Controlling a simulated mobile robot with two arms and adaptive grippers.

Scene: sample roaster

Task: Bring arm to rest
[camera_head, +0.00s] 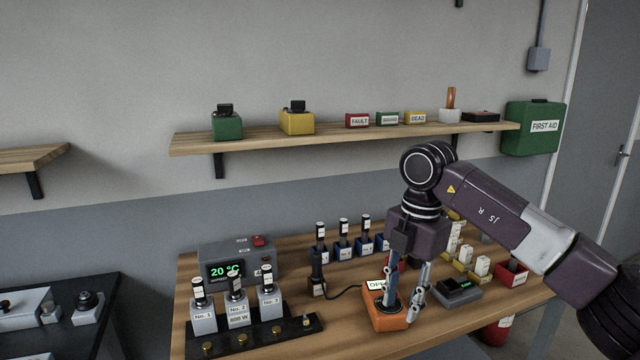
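My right arm (487,206) comes in from the right over the wooden bench. My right gripper (402,308) points down at an orange box (386,319) near the bench's front. Its two fingers are apart, with nothing clearly seen between them. The left fingertip overlaps the box's dark top in the picture; I cannot tell whether it touches. The right fingertip is at the box's right edge. The gripper hides part of a white label on a stand behind the box. My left gripper is not in view.
A grey unit reading 20 °C (226,270) and a black rack (254,335) with numbered grey holders stand at left. A dark device (458,290) and red bin (513,274) lie right of the gripper. A shelf (345,137) hangs above. Air above the bench's left half is clear.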

